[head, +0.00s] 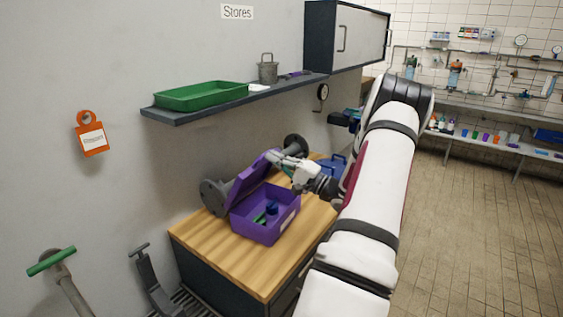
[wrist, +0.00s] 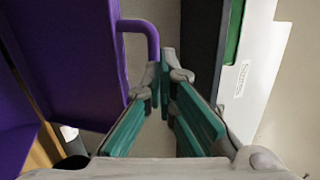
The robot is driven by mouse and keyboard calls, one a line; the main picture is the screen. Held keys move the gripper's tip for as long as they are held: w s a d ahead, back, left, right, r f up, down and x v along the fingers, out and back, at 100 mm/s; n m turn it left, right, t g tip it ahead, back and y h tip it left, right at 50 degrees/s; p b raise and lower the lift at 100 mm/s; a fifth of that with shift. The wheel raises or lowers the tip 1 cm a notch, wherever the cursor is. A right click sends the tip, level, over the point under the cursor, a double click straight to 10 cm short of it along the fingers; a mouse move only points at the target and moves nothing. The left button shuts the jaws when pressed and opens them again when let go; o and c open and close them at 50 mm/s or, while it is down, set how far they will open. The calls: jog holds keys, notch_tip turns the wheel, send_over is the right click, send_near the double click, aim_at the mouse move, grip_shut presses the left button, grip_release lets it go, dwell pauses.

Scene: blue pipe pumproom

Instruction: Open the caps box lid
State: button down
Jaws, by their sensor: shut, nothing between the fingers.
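The purple caps box (head: 265,222) stands on the wooden bench top with its lid (head: 250,181) raised and tilted back toward the wall. Green and blue caps (head: 270,208) lie inside it. My gripper (head: 278,158) is at the upper edge of the lid. In the wrist view my gripper (wrist: 160,85) is shut and empty, its fingertips just right of the purple lid handle (wrist: 140,27). The lid (wrist: 70,60) fills the left of the wrist view. I cannot tell whether the fingers touch the handle.
Grey flanged pipe pieces (head: 215,195) lie behind the box, and a blue container (head: 332,165) stands to its right. A shelf (head: 235,101) with a green tray (head: 202,96) hangs above the bench. The front left of the bench top (head: 225,255) is clear.

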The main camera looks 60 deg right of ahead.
jog(key=shift+w, duration=0.1)
jog(key=w+r+g+b, duration=0.3)
jog(key=w+g+b, duration=0.1)
jog(key=w, duration=0.7)
jog(key=shift+w+r+g, duration=0.25)
jog(key=shift+w+g, duration=0.05)
jog(key=shift+g, duration=0.4)
